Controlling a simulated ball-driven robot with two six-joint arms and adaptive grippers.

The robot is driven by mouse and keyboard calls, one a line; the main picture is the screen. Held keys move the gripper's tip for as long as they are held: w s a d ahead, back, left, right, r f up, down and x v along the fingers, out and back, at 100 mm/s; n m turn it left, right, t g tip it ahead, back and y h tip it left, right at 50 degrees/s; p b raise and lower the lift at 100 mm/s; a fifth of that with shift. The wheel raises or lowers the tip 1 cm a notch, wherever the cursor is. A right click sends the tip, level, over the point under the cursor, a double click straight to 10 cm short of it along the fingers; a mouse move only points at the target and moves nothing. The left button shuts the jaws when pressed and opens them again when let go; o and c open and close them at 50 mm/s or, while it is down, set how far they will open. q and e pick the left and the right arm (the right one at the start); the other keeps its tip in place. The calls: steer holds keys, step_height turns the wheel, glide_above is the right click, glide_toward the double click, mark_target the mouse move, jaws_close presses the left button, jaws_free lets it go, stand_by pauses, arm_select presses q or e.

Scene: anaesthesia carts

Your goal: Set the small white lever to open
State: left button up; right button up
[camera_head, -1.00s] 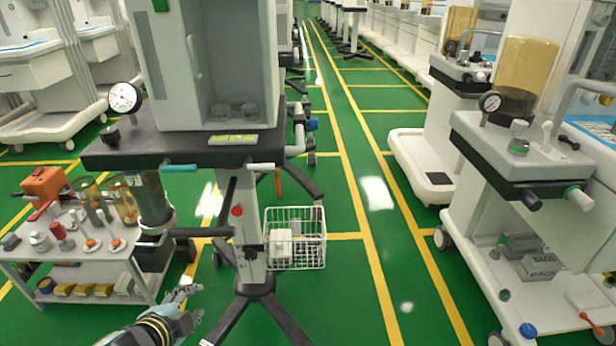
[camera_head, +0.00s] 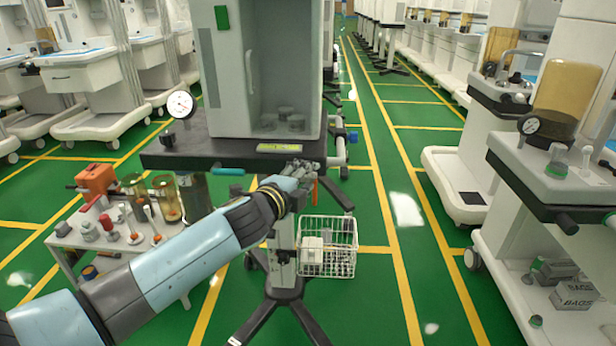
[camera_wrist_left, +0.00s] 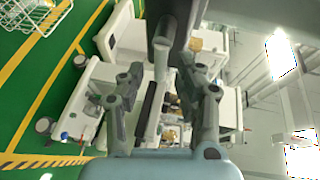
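The small white lever shows in the left wrist view (camera_wrist_left: 161,62) as a short pale rod on a dark mount, ahead of the gap between my fingers. In the head view my left gripper covers it at the front edge of the cart's dark shelf (camera_head: 190,152). My left gripper (camera_head: 308,172) is at that edge, seen from behind. In the left wrist view its two fingers (camera_wrist_left: 160,78) are spread apart with nothing clearly held. Whether a finger touches the lever I cannot tell. A teal lever (camera_head: 228,171) sits left of the gripper on the same edge. My right gripper is out of view.
A white wire basket (camera_head: 328,262) hangs on the cart's column below the gripper. A round gauge (camera_head: 180,104) stands at the shelf's left corner. A low side table (camera_head: 70,238) with bottles is at left. Another cart (camera_head: 560,185) stands at right, with clear green floor between.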

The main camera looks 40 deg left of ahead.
arm_select(q)
steer(key=shift+w+a+f, duration=0.1)
steer(key=shift+w+f, duration=0.05)
steer(key=shift+w, duration=0.35)
jaws_close()
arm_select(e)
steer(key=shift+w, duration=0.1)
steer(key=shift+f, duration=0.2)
